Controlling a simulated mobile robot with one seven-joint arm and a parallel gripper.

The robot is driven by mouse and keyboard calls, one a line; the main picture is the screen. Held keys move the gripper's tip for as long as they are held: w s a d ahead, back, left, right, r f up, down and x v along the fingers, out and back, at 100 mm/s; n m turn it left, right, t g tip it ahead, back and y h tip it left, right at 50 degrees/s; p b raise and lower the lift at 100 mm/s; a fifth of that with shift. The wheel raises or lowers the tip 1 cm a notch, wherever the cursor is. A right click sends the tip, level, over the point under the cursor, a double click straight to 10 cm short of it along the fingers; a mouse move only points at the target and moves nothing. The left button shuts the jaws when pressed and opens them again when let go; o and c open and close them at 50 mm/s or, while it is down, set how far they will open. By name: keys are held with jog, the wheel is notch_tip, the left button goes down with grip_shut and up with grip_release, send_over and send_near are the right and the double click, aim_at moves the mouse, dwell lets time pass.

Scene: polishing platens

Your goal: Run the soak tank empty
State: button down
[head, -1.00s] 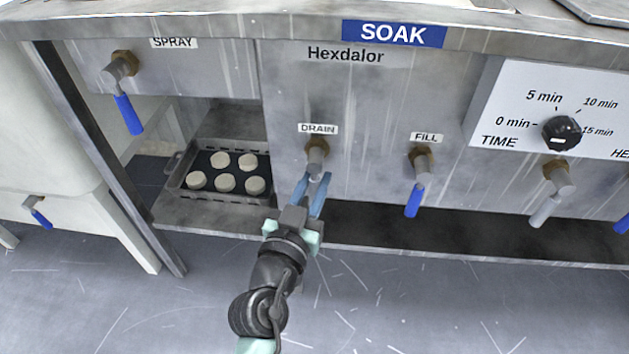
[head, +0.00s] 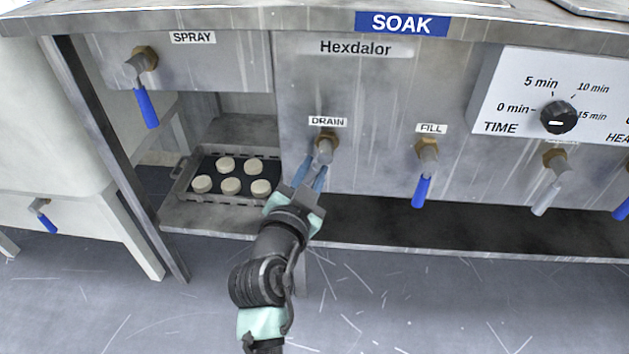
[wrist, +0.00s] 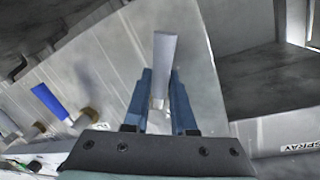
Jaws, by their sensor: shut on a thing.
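The soak tank's front panel (head: 375,95) carries a blue SOAK sign and a Hexdalor label. Below the DRAIN label, the drain valve (head: 325,148) is a grey tap on a brass collar. My gripper (head: 313,176) is at this valve with its blue fingers on either side of its handle. In the wrist view, the grey drain handle (wrist: 164,62) stands between the two fingers (wrist: 160,95), which are closed on it. The fill valve (head: 424,170), to the right, has a blue handle that hangs down and a little left.
The spray valve (head: 146,95) has a blue handle hanging down at the upper left. A dark tray (head: 222,163) with several pale discs sits on the low shelf. A time dial (head: 559,118) and another grey-handled valve (head: 548,188) are at the right.

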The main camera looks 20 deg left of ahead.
jog(key=m, duration=0.2)
jog(key=a+r+m+p, duration=0.1)
jog(key=m, duration=0.1)
jog(key=shift+s+a+r+g+y, duration=0.2)
jog(key=shift+g+y, duration=0.2)
jog(key=shift+a+r+m+p, duration=0.2)
jog(key=shift+r+m+p, duration=0.3)
jog(key=shift+m, duration=0.6)
jog(key=shift+s+a+r+m+g+y+p, duration=0.1)
jog(key=shift+r+m+g+y+p, duration=0.2)
jog(key=shift+m+p, duration=0.35)
jog(key=shift+a+r+m+g+y+p, duration=0.1)
jog(key=shift+r+m+y+p, duration=0.25)
jog(key=shift+m, duration=0.5)
jog(key=shift+f, duration=0.1)
jog(key=c, duration=0.7)
grip_release()
jog(key=shift+c, duration=0.2)
jog(key=shift+s, duration=0.1)
jog(key=p+v, duration=0.5)
jog(key=v, duration=0.7)
jog(key=shift+s+d, duration=0.25)
jog(key=shift+s, duration=0.05)
